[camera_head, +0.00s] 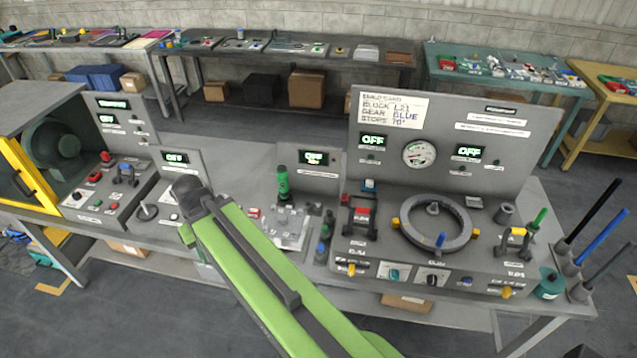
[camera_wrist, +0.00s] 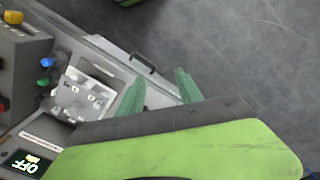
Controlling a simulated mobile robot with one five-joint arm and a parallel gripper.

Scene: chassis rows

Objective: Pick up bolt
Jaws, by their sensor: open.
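I cannot make out the bolt for certain in either view. A light grey tray (camera_head: 290,242) with small metal-looking pieces lies on the bench at the middle, and it also shows at the left of the wrist view (camera_wrist: 92,80). The pieces are too small to identify. My gripper (camera_wrist: 160,77) shows two green fingers, apart and with nothing between them. It is to the right of the tray in the wrist view. In the head view my green arm crosses the bench left of the tray, and its fingers cannot be made out.
A large panel (camera_head: 480,135) with a grey ring fixture (camera_head: 435,222) stands right of the tray. A machine with a yellow frame (camera_head: 22,175) is at the left. Open floor (camera_wrist: 245,50) shows beyond the bench edge.

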